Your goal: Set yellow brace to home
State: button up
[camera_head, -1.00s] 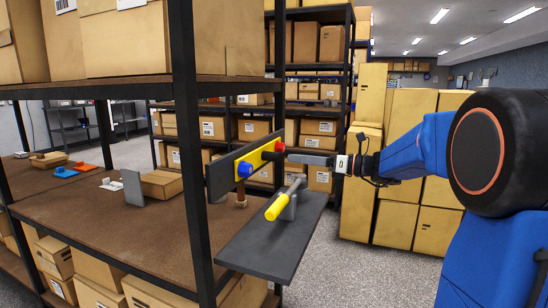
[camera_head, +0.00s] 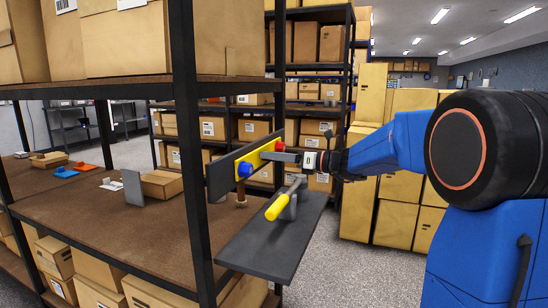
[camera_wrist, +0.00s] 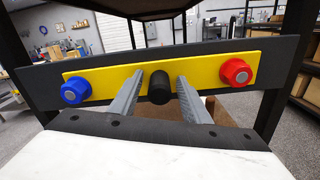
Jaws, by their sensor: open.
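A yellow bar (camera_head: 257,157) lies along a dark upright panel (camera_head: 220,174), with a blue knob (camera_head: 244,169) at one end and a red knob (camera_head: 280,146) at the other. In the wrist view, the yellow bar (camera_wrist: 117,81) runs across the picture, blue knob (camera_wrist: 75,92) left, red knob (camera_wrist: 237,72) right. A black knob (camera_wrist: 159,88) sits at its middle. My gripper (camera_wrist: 159,76) is open, its fingers on either side of the black knob with gaps visible. In the head view my gripper (camera_head: 277,157) is close to the panel; contact cannot be told.
A yellow-ended handle (camera_head: 277,208) on a grey bracket stands on a dark plate (camera_head: 270,243) below my gripper. A black shelf post (camera_head: 188,150) stands left. Cartons (camera_head: 403,210) are stacked behind my arm. Open floor lies right of the plate.

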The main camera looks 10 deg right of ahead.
aim_at(258, 158)
grip_shut()
jog(key=shift+s+a, duration=0.6)
jog(key=shift+s, duration=0.2)
jog(key=shift+s+a, duration=0.55)
jog(key=shift+s, duration=0.25)
grip_release()
jog(key=shift+s, duration=0.1)
jog(key=shift+s+d, duration=0.15)
jog(key=shift+d, duration=0.2)
jog(key=v, duration=1.6)
jog(key=shift+s+d, duration=0.25)
